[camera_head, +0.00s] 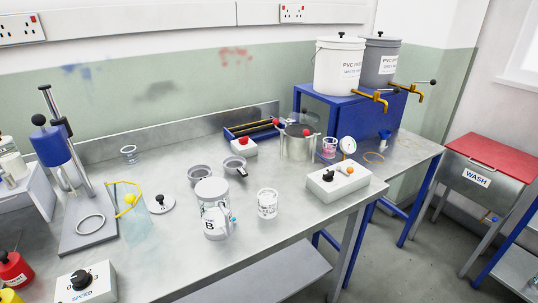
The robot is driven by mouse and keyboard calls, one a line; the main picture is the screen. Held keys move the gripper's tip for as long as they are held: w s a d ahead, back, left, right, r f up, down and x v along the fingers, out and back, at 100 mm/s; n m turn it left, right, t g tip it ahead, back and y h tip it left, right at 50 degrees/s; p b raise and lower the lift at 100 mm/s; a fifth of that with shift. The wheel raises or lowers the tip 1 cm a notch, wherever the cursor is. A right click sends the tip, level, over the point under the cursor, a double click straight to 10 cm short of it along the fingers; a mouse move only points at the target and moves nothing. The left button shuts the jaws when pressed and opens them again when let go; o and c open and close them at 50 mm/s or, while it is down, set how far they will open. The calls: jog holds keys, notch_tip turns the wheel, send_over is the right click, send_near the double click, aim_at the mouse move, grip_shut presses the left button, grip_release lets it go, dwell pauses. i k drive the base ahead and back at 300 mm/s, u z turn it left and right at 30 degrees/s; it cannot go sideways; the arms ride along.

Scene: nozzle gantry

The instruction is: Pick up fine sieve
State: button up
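Two small grey round pans that look like sieves sit on the metal bench near its middle. One sieve-like pan (199,175) is just behind the jar marked B. The other sieve-like pan (234,166) is to its right and has a dark piece at its right side. The mesh is too small to make out, so I cannot tell which is the fine one. A small grey cup-like piece (129,153) stands apart at the back left. My gripper is not in view.
The jar marked B (214,213) and a smaller white tub (267,203) stand in front. A box with a red knob (243,148), a steel pot (297,143) and a white control box (338,183) are close to the right. A stand with posts (88,231) is left.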

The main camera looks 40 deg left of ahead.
aim_at(230, 160)
jog(key=u, duration=0.1)
jog(key=i, duration=0.85)
jog(key=u, duration=1.1)
jog(key=i, duration=0.7)
jog(key=u, duration=0.9)
jog(key=i, duration=0.25)
jog(key=u, duration=0.25)
